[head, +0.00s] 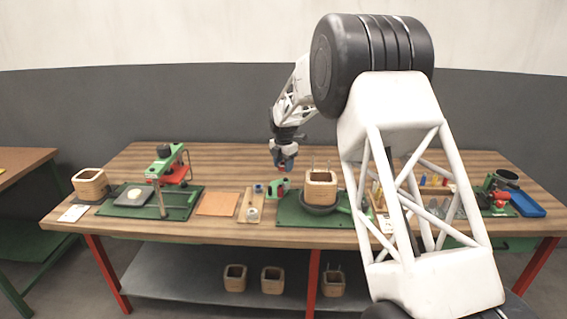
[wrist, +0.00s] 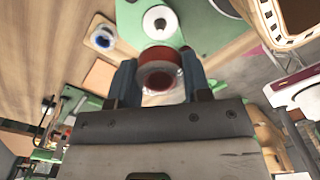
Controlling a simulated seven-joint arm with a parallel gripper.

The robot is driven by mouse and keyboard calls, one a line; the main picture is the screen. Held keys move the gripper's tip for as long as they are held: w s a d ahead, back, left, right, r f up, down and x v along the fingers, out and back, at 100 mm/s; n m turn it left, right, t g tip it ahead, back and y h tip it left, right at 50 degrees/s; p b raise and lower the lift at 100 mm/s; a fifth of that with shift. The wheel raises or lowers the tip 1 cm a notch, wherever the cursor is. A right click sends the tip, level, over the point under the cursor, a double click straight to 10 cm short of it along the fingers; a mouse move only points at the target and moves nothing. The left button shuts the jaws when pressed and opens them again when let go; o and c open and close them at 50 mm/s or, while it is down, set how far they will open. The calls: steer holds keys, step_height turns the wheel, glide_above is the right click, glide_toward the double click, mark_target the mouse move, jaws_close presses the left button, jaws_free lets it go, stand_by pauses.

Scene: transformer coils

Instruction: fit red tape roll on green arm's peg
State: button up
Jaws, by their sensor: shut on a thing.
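In the wrist view my gripper (wrist: 159,80) is shut on the red tape roll (wrist: 162,55), one finger on each side of it. The roll's open centre faces the camera. Beyond the roll is a green part (wrist: 129,15) bearing a white disc (wrist: 151,20) with a small dark centre; this looks like the green arm, but I cannot tell the peg clearly. In the head view my gripper (head: 285,163) hangs just above a small green fixture (head: 281,186) on the bench. The roll and the disc are apart in the wrist view.
A wooden coil frame (head: 320,188) stands right of the gripper on a green board (head: 290,214). A small wooden holder (head: 245,212) with rolls lies to the left. A green press (head: 165,170) stands further left. An orange sheet (head: 217,204) lies flat between.

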steer(key=shift+f, duration=2.25)
steer(key=shift+f, duration=1.45)
stand_by(1.0)
steer(key=o, duration=1.4)
steer(key=shift+c, duration=0.2)
steer(key=shift+r, duration=0.15)
steer(key=shift+r, duration=2.35)
